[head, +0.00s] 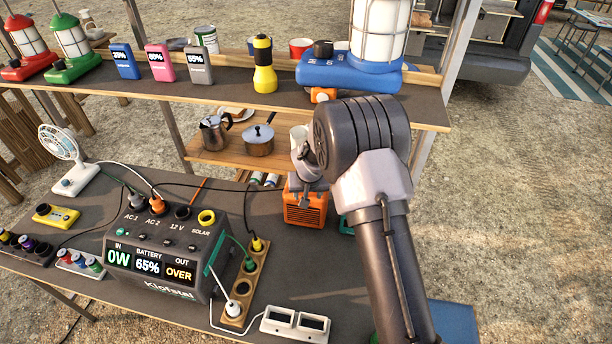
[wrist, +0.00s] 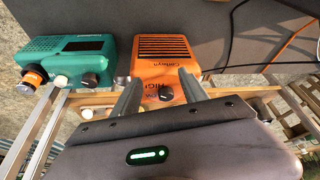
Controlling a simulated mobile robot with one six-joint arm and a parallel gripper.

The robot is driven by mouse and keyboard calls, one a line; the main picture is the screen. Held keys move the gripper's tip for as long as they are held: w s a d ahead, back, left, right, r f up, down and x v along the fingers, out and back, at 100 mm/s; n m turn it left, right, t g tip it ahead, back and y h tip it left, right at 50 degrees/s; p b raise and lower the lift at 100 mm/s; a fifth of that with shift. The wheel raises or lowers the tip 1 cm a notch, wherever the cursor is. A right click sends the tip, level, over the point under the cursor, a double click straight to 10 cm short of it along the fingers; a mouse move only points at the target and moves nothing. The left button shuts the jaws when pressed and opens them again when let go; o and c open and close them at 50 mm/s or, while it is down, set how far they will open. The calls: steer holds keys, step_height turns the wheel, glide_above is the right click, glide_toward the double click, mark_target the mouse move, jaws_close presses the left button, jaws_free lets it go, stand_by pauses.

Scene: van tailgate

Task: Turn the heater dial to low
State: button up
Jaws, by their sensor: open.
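The orange heater (head: 304,214) stands on the lower table with a slotted grille. In the wrist view the heater (wrist: 166,60) has a black dial (wrist: 166,94) on its face, with "HIGH" printed close by; other lettering is partly hidden. The dial's pointer setting is too small to tell. My gripper (wrist: 158,82) is open, with one finger on each side of the dial and no clear contact. In the head view my gripper (head: 310,178) is just above the heater, and my wrist hides much of that area.
A green radio-like device (wrist: 65,60) stands beside the heater. A shelf above holds a blue lantern (head: 350,75) and other goods. Cables cross the table.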

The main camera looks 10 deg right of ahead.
steer(key=w, duration=0.4)
steer(key=w+d, duration=0.1)
steer(key=w, duration=0.1)
steer(key=shift+w, duration=0.1)
steer(key=shift+w+f, duration=0.7)
steer(key=shift+f, duration=0.2)
steer(key=shift+w+f+b, duration=0.25)
steer(key=shift+f+b, duration=0.05)
steer(key=shift+f, duration=0.2)
steer(key=shift+c, duration=0.2)
jaws_close()
